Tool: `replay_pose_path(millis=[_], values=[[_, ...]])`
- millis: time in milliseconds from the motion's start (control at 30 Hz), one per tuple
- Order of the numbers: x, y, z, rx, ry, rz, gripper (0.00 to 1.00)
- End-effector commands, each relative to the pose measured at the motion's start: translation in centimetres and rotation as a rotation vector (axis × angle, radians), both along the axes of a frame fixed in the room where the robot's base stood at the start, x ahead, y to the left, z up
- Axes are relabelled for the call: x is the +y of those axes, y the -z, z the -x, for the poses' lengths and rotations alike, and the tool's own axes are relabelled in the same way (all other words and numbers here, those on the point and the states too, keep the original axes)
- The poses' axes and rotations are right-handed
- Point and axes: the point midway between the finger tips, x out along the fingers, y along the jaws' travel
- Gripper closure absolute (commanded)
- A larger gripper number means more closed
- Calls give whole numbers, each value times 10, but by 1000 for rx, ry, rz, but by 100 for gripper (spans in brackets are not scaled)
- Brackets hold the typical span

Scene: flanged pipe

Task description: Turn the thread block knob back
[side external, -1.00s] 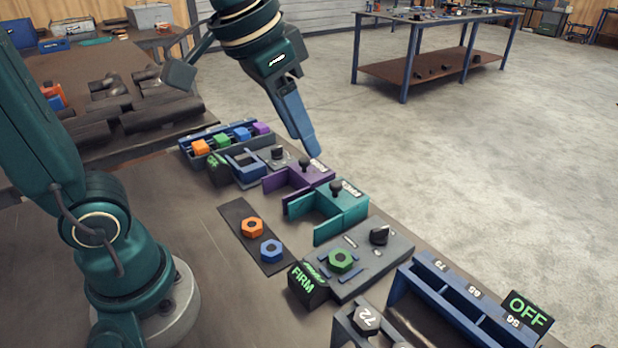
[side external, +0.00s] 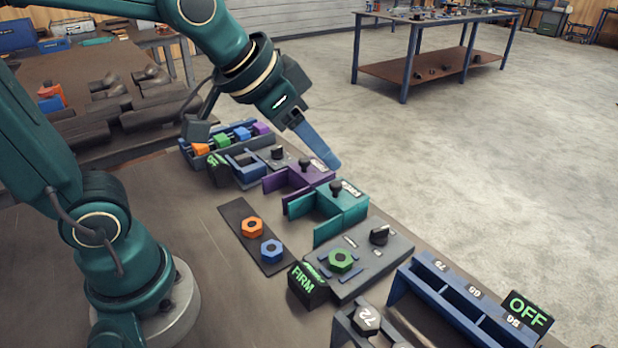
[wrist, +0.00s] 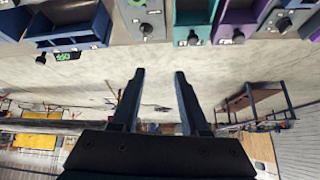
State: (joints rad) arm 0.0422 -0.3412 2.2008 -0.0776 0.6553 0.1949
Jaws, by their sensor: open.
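The grey block (side external: 350,275) carries a green hex nut (side external: 340,260) and a black knob (side external: 379,235) at its far corner. A sign (side external: 308,285) reading FIRM stands at its near left. In the wrist view, the knob (wrist: 146,30) is at the top, left of centre, on the grey face (wrist: 140,12). My gripper (side external: 334,165) is in the air by the purple and teal fixtures, with its fingers angled down to the right. In the wrist view, the fingers (wrist: 160,73) are apart with nothing between them. The knob is clear of the fingers.
The purple fixture (side external: 310,177) and teal fixture (side external: 345,212) have black knobs too. A blue rack (side external: 455,300) with an OFF sign (side external: 526,310) stands at lower right. Orange and blue nuts (side external: 271,251) lie on a dark strip. Open floor lies beyond the bench.

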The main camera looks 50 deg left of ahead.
Motion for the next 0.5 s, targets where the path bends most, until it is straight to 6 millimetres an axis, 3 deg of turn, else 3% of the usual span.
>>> replay_pose_path(millis=[100, 233, 400, 500], values=[[-10, 14, -34, 30, 45, -5, 55], [-22, 38, -63, 70, 84, -10, 55], [-34, 77, -83, 145, 115, -14, 55], [-38, 97, -83, 192, 124, -15, 55]])
